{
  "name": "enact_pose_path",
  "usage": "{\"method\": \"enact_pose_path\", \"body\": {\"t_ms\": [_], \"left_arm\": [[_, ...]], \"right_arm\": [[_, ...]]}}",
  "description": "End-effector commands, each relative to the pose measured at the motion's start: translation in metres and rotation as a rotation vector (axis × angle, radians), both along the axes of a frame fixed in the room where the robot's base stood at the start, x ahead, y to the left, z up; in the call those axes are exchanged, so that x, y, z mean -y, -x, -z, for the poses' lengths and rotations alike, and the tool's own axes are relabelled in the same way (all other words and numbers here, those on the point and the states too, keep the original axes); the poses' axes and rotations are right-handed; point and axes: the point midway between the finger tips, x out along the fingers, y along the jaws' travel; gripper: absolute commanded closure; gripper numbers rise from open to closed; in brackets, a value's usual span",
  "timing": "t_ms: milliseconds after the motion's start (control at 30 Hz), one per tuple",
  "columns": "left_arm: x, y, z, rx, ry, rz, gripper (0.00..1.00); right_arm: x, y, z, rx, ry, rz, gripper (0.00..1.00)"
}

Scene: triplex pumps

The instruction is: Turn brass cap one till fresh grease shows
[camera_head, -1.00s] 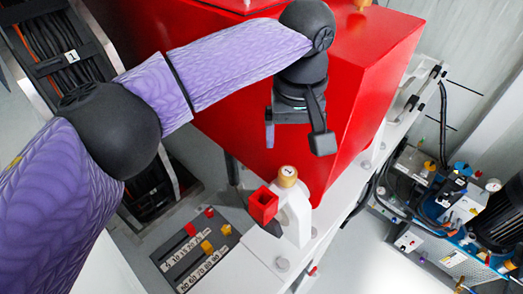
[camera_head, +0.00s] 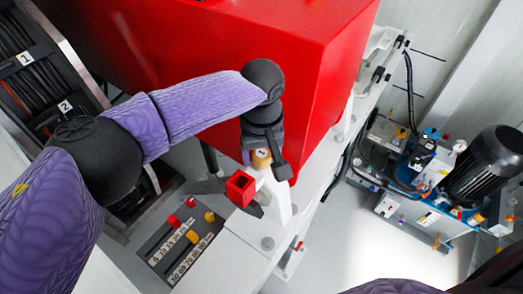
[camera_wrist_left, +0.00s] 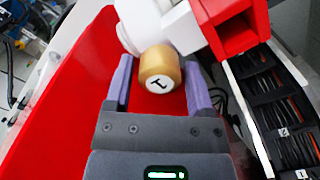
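Brass cap one (camera_head: 262,157) is a small round brass cap marked 1, on top of a white post (camera_head: 280,196) beside the red pump housing (camera_head: 300,70). My left gripper (camera_head: 263,165) reaches down over it in the head view, hiding part of it. In the left wrist view the cap (camera_wrist_left: 159,68) lies between the two fingers of my left gripper (camera_wrist_left: 158,72), with gaps on both sides. The fingers are open and do not appear to touch it. No grease is visible around the cap. My right arm (camera_head: 400,286) shows at the bottom right; its gripper is out of view.
A red square socket (camera_head: 240,187) stands right beside the post, close to the gripper. A grey panel (camera_head: 157,238) with red and yellow blocks and numbers lies lower left. Numbered black racks (camera_head: 35,85) are at the left; a blue motor unit (camera_head: 425,170) is at the right.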

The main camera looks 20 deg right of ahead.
Motion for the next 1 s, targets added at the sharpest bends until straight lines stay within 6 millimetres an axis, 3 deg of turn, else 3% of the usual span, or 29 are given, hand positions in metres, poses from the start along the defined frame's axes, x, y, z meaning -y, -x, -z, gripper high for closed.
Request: {"method": "enact_pose_path", "body": {"t_ms": [33, 300, 667, 1000], "left_arm": [[0.000, 0.000, 0.000, 0.000, 0.000, 0.000, 0.43], [0.000, 0.000, 0.000, 0.000, 0.000, 0.000, 1.00], [0.000, 0.000, -0.001, -0.002, 0.001, 0.058, 1.00], [0.000, 0.001, -0.002, -0.003, 0.002, 0.323, 1.00]], "right_arm": [[0.000, 0.000, 0.000, 0.001, 0.000, 0.000, 0.06], [0.000, -0.001, 0.000, 0.002, 0.000, -0.001, 0.06], [-0.001, -0.001, -0.004, 0.002, -0.001, -0.001, 0.06], [-0.001, -0.001, -0.015, 0.003, -0.002, -0.001, 0.06]]}}
